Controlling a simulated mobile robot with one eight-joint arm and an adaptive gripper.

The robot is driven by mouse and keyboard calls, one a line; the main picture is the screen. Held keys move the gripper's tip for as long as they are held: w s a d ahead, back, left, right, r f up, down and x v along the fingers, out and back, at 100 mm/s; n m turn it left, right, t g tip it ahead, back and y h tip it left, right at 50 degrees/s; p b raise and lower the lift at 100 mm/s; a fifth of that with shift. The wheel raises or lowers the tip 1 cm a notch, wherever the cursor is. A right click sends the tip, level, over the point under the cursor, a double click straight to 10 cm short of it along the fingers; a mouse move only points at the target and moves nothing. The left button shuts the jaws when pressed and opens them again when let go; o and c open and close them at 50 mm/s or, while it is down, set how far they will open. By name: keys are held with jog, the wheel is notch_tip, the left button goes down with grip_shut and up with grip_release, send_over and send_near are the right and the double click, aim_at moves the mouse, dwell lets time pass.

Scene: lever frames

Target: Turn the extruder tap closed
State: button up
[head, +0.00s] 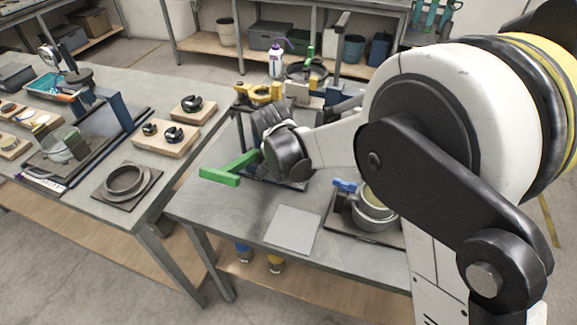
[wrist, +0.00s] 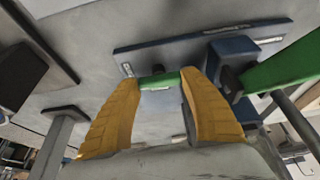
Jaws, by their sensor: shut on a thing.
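My gripper (wrist: 165,88) has two yellow fingers, shut on a short green handle (wrist: 160,80) that shows between their tips in the wrist view. A thicker green bar (wrist: 285,68) runs to the right, beside a dark blue block (wrist: 233,65) on a dark base plate. In the head view, a green lever (head: 222,177) reaches out to the left of my dark wrist, over the table. The fingers are hidden there. I cannot tell which green part is the extruder tap, or how far it is turned.
A metal pot (head: 372,214) with a blue handle (head: 345,186) stands on a dark board to the right. A pale plate (head: 293,229) lies at the table's front. Yellow parts (head: 262,95) and a white bottle (head: 276,63) stand behind. A second table (head: 95,218) is at left.

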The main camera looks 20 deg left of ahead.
dwell(0.4)
jog(key=o, duration=1.2)
jog(key=v, duration=1.2)
